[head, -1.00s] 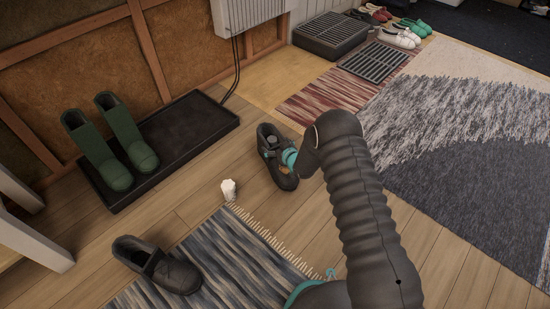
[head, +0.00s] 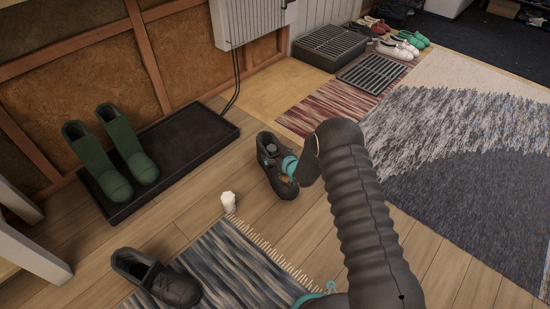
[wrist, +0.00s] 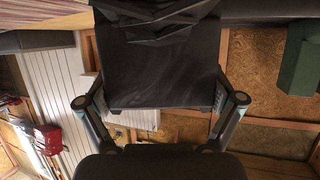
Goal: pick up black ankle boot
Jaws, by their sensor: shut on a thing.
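A black ankle boot (head: 267,147) is in my gripper (head: 288,166) at the middle of the head view. My gripper is shut on it, and my dark arm partly covers the near side. In the wrist view the boot (wrist: 172,62) is a large dark shape between the two fingers of my gripper (wrist: 163,104). Whether the boot touches the floor is hard to tell. Another black shoe (head: 158,280) lies at the lower left, on the edge of the striped rug.
Green boots (head: 117,160) stand on a black tray (head: 196,135) by the insulation wall. A small white object (head: 228,201) lies near the grey striped rug (head: 235,262). Several shoes (head: 398,45) and dark grates (head: 372,72) are at the back. A large grey rug (head: 465,155) covers the right.

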